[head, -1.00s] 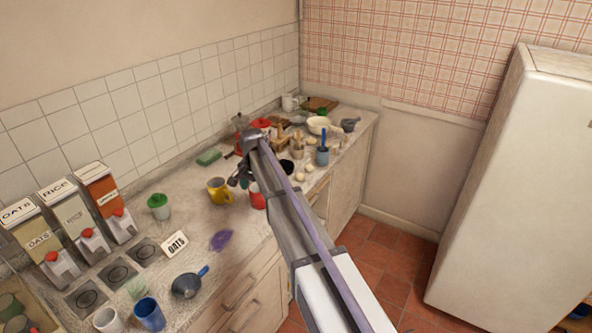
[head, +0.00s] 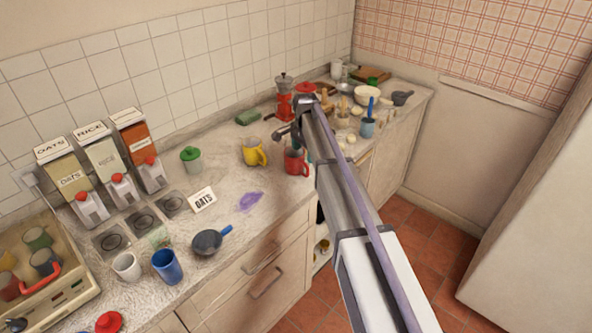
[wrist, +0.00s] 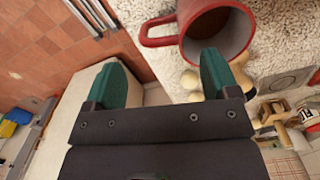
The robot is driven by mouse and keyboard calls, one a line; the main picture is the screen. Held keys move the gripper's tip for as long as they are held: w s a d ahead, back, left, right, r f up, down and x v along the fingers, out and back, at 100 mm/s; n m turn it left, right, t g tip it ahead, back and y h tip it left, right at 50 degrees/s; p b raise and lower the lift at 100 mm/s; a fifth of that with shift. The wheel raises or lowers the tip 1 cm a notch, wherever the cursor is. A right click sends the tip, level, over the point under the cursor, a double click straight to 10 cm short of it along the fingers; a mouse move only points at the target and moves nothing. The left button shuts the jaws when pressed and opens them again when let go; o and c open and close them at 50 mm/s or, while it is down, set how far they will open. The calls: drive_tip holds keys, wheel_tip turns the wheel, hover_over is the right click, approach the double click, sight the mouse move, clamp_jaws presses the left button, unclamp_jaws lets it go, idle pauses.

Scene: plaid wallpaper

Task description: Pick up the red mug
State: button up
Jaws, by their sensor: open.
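The red mug (head: 296,163) stands on the counter near its front edge, partly behind my arm in the head view. In the wrist view the red mug (wrist: 217,32) shows large at the top, its grey-brown inside facing the camera and its handle reaching left. My gripper (wrist: 162,80) is open, with two green fingers apart and nothing between them. The mug's body lies beyond the right finger, and its handle lies ahead of the gap. In the head view my gripper (head: 285,132) is just above and left of the mug; its fingertips are hard to make out.
A yellow mug (head: 254,152) stands left of the red mug. A red coffee pot (head: 287,100) and utensils crowd behind it.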

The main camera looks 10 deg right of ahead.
sight(305, 163)
wheel_tip(305, 163, down, 5)
drive_tip(key=b, duration=0.5)
drive_tip(key=shift+s+f, duration=0.15)
drive_tip(key=shift+f, duration=0.05)
drive_tip(key=shift+r, duration=0.25)
drive_tip(key=c, duration=1.1)
drive_tip(key=shift+r+p, duration=0.15)
drive_tip(key=shift+p, duration=0.25)
wheel_tip(305, 163, up, 10)
drive_tip(key=p, duration=0.9)
drive_tip(key=shift+p, duration=0.35)
